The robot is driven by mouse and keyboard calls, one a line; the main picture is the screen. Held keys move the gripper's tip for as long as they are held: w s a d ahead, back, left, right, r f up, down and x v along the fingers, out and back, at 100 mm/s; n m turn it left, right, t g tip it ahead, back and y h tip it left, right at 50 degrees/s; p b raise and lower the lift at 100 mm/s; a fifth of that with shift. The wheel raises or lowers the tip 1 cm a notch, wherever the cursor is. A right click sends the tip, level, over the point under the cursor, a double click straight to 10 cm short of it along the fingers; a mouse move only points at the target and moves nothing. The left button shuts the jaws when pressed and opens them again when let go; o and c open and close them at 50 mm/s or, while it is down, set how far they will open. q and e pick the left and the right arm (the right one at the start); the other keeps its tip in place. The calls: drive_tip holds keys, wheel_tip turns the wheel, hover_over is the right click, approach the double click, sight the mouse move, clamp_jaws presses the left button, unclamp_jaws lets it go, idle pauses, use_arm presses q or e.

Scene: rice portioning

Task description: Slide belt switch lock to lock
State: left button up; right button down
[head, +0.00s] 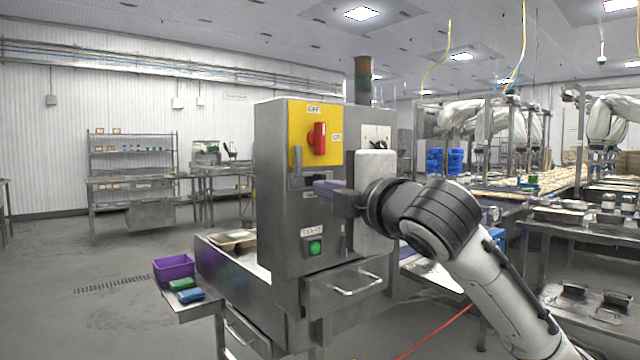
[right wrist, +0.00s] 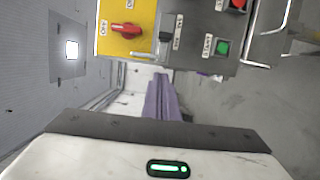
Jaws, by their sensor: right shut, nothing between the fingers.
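The steel machine cabinet carries a yellow panel (head: 304,132) with a red rotary switch (head: 317,139). Below the panel is a small dark slide lock (head: 310,181) on the steel face. In the right wrist view the red switch (right wrist: 125,30) and the dark lock slider (right wrist: 165,37) show from a turned angle. My left gripper is not in view.
A green start button (head: 315,247) sits lower on the cabinet, above a drawer with a handle (head: 357,284). A purple bin (head: 173,266) and sponges stand on a side shelf at left. A red cable (head: 436,331) crosses the floor at right. Open floor lies at left.

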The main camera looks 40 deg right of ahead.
drive_tip(key=p, duration=0.1)
approach(309, 180)
drive_tip(key=w+a, duration=0.1)
drive_tip(key=w, duration=0.1)
drive_tip(key=w+a, duration=0.2)
drive_tip(key=shift+w+r, duration=0.15)
drive_tip(key=d, duration=0.3)
drive_tip(key=shift+d, duration=0.15)
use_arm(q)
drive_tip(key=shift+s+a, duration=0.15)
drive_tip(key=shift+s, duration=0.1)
use_arm(e)
drive_tip(key=shift+w+d, duration=0.1)
drive_tip(key=shift+d, duration=0.2)
